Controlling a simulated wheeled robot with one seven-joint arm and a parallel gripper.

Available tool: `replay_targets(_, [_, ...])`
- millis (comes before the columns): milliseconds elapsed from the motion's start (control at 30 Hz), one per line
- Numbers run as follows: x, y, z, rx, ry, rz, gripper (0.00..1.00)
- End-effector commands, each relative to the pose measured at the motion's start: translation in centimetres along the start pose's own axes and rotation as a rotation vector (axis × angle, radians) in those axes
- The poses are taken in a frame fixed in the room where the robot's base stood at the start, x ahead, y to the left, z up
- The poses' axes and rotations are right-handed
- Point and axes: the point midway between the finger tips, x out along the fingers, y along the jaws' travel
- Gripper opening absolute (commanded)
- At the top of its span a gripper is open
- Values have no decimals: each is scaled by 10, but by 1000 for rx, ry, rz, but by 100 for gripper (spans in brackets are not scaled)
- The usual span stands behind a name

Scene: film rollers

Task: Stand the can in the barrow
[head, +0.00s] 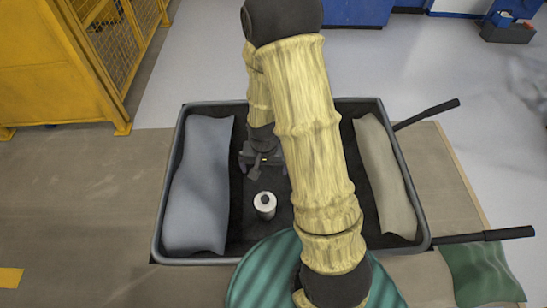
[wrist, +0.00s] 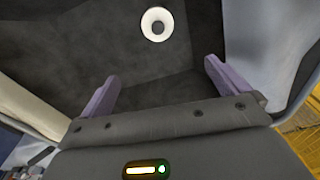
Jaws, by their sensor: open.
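A small white can (head: 264,205) with a dark centre on top stands upright on the dark floor of the barrow (head: 172,185), near its front side. The can shows in the wrist view (wrist: 156,24) at the top, beyond my fingertips. My gripper (head: 262,160) is over the inside of the barrow, behind the can in the head view. In the wrist view its two purple fingers (wrist: 160,78) are spread apart with nothing between them. The can and the fingers are apart. My arm hides part of the barrow's middle and right.
A grey-blue sack (head: 198,185) lies along the barrow's left side and a beige sack (head: 385,175) along its right. Two dark handles (head: 485,236) stick out to the right. A green round surface (head: 262,272) is at the front. A yellow cage (head: 60,60) stands back left.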

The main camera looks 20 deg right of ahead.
Motion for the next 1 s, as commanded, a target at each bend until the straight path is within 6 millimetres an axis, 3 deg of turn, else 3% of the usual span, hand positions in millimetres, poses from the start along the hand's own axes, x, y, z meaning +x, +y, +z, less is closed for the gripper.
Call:
replay_targets(33, [-20, 1, 0, -32, 19, -7, 100])
replay_targets(200, [-72, 8, 12, -146, 59, -20, 100])
replay_targets(500, [-146, 24, 47, -341, 127, -39, 100])
replay_targets(667, [-161, 28, 58, -395, 141, -42, 100])
replay_targets(1000, [-162, 29, 59, -400, 140, -42, 100])
